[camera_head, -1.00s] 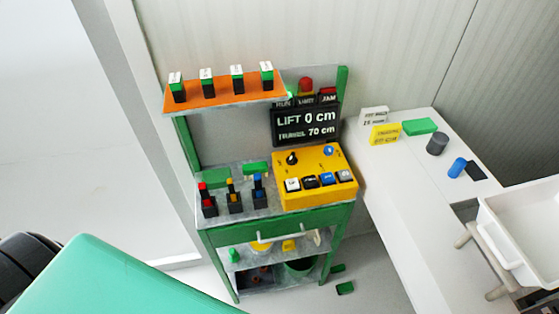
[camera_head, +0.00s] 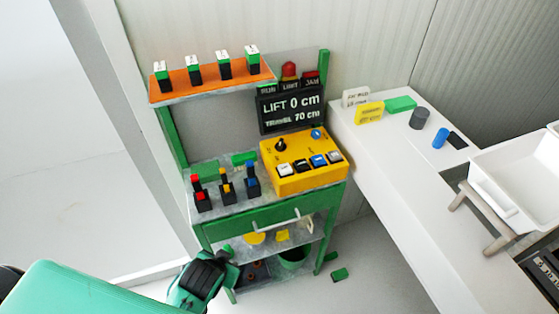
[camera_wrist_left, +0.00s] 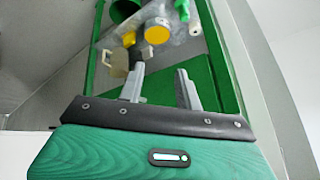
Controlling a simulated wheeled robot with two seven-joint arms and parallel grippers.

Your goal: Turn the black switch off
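The yellow control box (camera_head: 302,181) sits on the right of the green bench top. On it are a black knob (camera_head: 281,145) at the upper left and a row of rockers with a white one, a black one (camera_head: 300,166), a blue one and another white one. I cannot read whether the black switch is on or off. My left gripper (camera_head: 226,254) is low, in front of the bench's left side, below the top and away from the box. In the left wrist view its two fingers (camera_wrist_left: 160,88) are apart with nothing between them. My right gripper is not in view.
Three levers (camera_head: 226,188) stand left of the box. A drawer handle (camera_head: 276,224) sticks out below the top. An orange shelf (camera_head: 212,80) with several labelled switches hangs above. A display (camera_head: 290,112) reads LIFT 0 cm. A white table (camera_head: 385,165) stands right.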

